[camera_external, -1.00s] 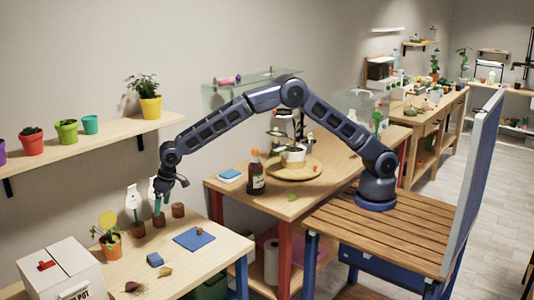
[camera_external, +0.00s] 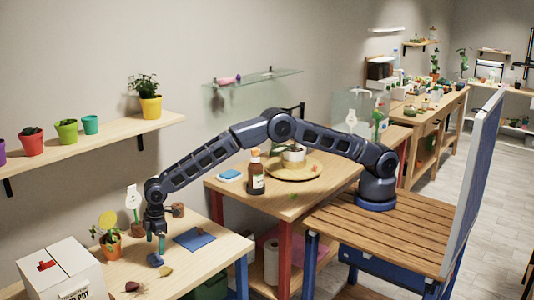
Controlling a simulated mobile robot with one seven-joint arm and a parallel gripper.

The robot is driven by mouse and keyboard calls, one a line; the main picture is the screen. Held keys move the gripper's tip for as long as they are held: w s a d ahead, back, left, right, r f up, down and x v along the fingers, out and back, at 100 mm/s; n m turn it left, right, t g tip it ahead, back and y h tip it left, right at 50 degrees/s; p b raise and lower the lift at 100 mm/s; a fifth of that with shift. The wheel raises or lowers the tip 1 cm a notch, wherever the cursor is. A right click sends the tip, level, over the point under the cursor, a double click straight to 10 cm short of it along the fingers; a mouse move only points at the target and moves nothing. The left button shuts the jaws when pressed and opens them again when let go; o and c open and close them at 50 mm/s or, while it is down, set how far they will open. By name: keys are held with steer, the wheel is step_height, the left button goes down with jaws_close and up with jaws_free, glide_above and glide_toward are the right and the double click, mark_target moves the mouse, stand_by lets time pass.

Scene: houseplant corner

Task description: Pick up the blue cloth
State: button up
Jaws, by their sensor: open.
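A flat blue square (camera_external: 197,240) lies on the near light-wood table; it looks like a spread cloth or mat. A small blue lump (camera_external: 155,260) lies to its left, near the table's front; I cannot tell whether it is a folded cloth or a block. My gripper (camera_external: 160,246) is open and points down, just above and beside the small blue lump and left of the flat square. The fingers are small in the view, and I cannot tell whether they touch the lump.
Orange pot with a yellow flower (camera_external: 110,243), white box (camera_external: 62,270) and brown pot (camera_external: 178,210) stand near my gripper. A yellowish piece (camera_external: 165,271) and a dark reddish lump (camera_external: 132,286) lie in front. The table's right part is clear. A brown bottle (camera_external: 256,174) stands on the higher table.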

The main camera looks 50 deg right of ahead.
mark_target(155, 257)
steer(key=shift+w+a+f, duration=0.1)
steer(key=shift+a+f, duration=0.05)
steer(key=shift+f, duration=0.85)
steer(key=shift+a+f, duration=0.2)
steer(key=shift+f, duration=0.85)
steer(key=shift+w+a+f, duration=0.1)
steer(key=shift+a+f, duration=0.05)
steer(key=shift+f, duration=0.85)
steer(key=c, duration=1.1)
